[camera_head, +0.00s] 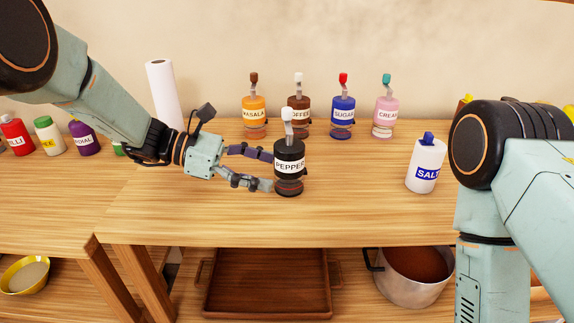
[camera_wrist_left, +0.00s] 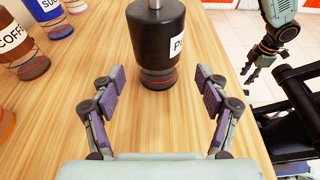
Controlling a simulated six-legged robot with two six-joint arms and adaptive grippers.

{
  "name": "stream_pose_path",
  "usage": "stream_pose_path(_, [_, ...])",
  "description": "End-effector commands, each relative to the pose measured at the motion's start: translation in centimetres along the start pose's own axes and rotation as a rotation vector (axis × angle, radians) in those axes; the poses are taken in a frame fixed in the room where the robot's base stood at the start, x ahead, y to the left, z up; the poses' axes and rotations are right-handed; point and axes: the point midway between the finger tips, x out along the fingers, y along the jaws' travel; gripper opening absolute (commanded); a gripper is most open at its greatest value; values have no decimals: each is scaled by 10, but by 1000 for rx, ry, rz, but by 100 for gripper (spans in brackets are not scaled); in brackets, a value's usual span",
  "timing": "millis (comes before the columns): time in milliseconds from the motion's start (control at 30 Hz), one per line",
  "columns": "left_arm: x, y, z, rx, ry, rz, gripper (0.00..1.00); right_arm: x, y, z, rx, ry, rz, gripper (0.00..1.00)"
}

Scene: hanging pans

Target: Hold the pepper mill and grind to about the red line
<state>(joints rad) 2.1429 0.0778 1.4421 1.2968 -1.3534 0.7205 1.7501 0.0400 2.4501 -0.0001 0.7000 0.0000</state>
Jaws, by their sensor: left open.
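The black pepper mill (camera_head: 289,160) stands upright on the wooden table, with a white PEPPER label and a pale crank on top. A thin red line rings its clear lower part, also visible on the mill in the left wrist view (camera_wrist_left: 157,45). My left gripper (camera_head: 268,170) is open at the mill's left side, low down.
A white salt shaker (camera_head: 426,165) stands to the right. Masala (camera_head: 254,112), coffee (camera_head: 298,115), sugar (camera_head: 343,115) and cream (camera_head: 385,115) grinders line the back. A paper roll (camera_head: 164,95) stands behind my left arm. The table before the mill is clear.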

Motion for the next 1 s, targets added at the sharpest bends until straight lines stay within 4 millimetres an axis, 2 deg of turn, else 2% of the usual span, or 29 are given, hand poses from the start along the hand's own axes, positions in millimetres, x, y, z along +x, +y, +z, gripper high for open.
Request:
stream_pose_path(100, [16, 0, -1, -1, 2, -3, 75, 0, 0, 0, 0, 0, 0, 40])
stream_pose_path(333, [36, 2, 0, 0, 2, -1, 75, -2, 0, 0, 0, 0, 0, 40])
stream_pose_path(767, [42, 3, 0, -1, 0, 1, 75, -2, 0, 0, 0, 0, 0, 40])
stream_pose_path(1000, [42, 3, 0, -1, 0, 1, 54, -2, 0, 0, 0, 0, 0, 40])
